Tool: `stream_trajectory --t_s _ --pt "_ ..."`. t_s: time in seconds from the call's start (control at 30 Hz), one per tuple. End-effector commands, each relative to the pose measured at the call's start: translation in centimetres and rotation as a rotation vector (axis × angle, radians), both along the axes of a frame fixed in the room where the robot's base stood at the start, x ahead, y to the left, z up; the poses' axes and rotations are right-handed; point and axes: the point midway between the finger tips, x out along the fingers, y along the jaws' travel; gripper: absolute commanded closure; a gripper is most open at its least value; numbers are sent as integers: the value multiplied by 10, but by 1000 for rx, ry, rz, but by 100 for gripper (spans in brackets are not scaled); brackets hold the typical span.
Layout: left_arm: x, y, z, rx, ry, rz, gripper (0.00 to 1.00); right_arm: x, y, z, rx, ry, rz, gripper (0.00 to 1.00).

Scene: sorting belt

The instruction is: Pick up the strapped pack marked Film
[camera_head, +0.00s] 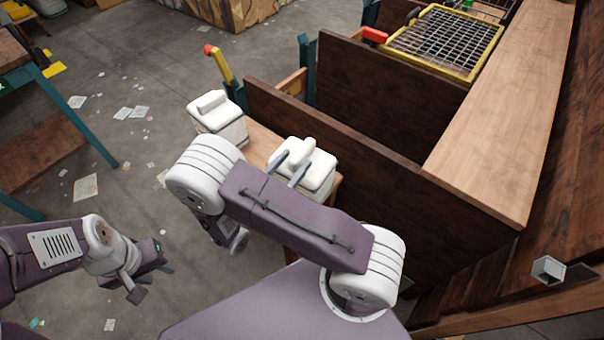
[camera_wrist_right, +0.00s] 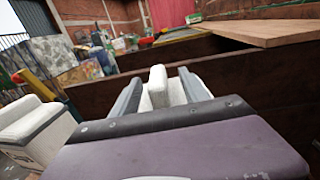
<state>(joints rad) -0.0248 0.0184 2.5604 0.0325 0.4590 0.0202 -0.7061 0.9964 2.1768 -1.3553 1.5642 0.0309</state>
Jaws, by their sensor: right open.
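Two white packs, each with a raised bar on top, stand on a wooden surface in the head view: one at the left (camera_head: 219,118), one at the right (camera_head: 318,178). No Film marking is readable on either. My right gripper (camera_head: 289,167) is open over the right pack. In the right wrist view, its fingers (camera_wrist_right: 160,82) stand on either side of that pack's upright bar (camera_wrist_right: 158,90), with gaps visible. The left pack (camera_wrist_right: 38,128) shows at that view's left edge. My left gripper (camera_head: 153,281) hangs open and empty over the floor.
A dark wooden partition (camera_head: 380,165) stands right behind the right pack, with a broad wooden ledge (camera_head: 510,110) to its right. A yellow-rimmed wire basket (camera_head: 445,42) is farther back. A red-tipped yellow lever (camera_head: 218,65) rises behind the left pack. Papers litter the floor.

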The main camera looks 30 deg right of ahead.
Motion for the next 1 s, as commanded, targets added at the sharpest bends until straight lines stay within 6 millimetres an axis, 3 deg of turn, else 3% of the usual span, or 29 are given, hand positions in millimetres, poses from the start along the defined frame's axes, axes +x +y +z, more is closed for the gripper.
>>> stream_trajectory --t_s 0.1,0.4,0.63,0.8,0.83,1.0 --pt "0 0 1 0 0 0 64 2 -4 0 0 0 -2 47" --pt "0 0 9 0 0 0 64 26 -43 -3 0 1 -4 47" --pt "0 0 8 0 0 0 64 28 -44 -3 0 0 0 47" --pt "0 0 8 0 0 0 64 28 -44 -3 0 0 0 95" --pt "0 0 8 0 0 0 64 28 -44 -3 0 0 0 100" --pt "0 0 9 0 0 0 64 28 -44 -3 0 0 0 100"
